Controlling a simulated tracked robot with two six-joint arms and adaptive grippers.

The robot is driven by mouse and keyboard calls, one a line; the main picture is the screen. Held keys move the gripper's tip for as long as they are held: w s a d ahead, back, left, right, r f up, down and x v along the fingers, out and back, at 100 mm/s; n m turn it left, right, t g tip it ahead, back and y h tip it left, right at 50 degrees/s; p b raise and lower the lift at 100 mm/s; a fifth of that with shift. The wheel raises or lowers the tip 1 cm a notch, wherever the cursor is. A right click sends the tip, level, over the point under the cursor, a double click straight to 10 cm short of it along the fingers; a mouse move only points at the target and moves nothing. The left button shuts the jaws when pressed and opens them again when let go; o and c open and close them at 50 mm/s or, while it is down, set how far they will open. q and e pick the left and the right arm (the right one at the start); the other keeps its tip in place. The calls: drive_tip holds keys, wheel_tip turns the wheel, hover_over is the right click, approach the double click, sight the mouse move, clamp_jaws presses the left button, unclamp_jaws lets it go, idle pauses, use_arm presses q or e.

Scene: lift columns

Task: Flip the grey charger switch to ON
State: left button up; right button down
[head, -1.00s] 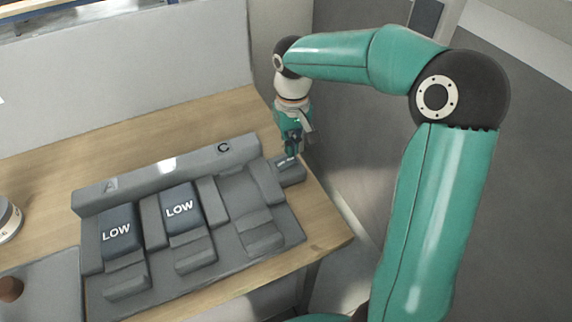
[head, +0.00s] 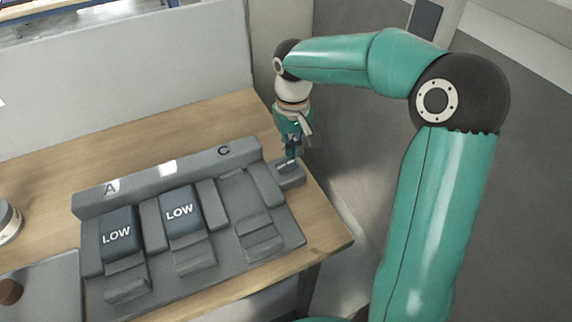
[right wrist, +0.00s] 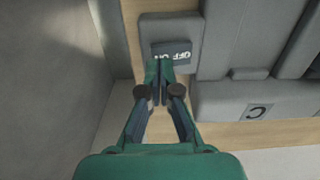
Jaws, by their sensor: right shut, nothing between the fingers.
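The grey charger switch (head: 291,177) is a small grey box on the wooden table, at the right end of the docks. In the right wrist view the switch (right wrist: 180,28) has a dark plate with OFF and ON in white, seen upside down. My right gripper (head: 291,157) points down over the far side of the switch. In the right wrist view its closed fingertips (right wrist: 160,72) overlap the edge of the box beside the plate; touching cannot be told. Nothing is between the fingers. Which way the switch is set cannot be told. My left gripper is not in view.
A grey charger rack (head: 165,172) marked A and C stands left of the switch. Two dark LOW packs (head: 117,236) (head: 180,212) sit in it; the bay under C is empty. A grey wall (head: 120,80) closes the back. The table's edge is right of the switch.

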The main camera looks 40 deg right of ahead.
sight(292, 162)
drive_tip(key=shift+f+b, duration=0.9)
drive_tip(key=shift+f, duration=0.25)
idle(0.8)
wheel_tip(292, 162, up, 7)
drive_tip(key=p, duration=0.6)
drive_tip(key=shift+r, duration=0.1)
drive_tip(key=shift+s, duration=0.1)
idle(0.5)
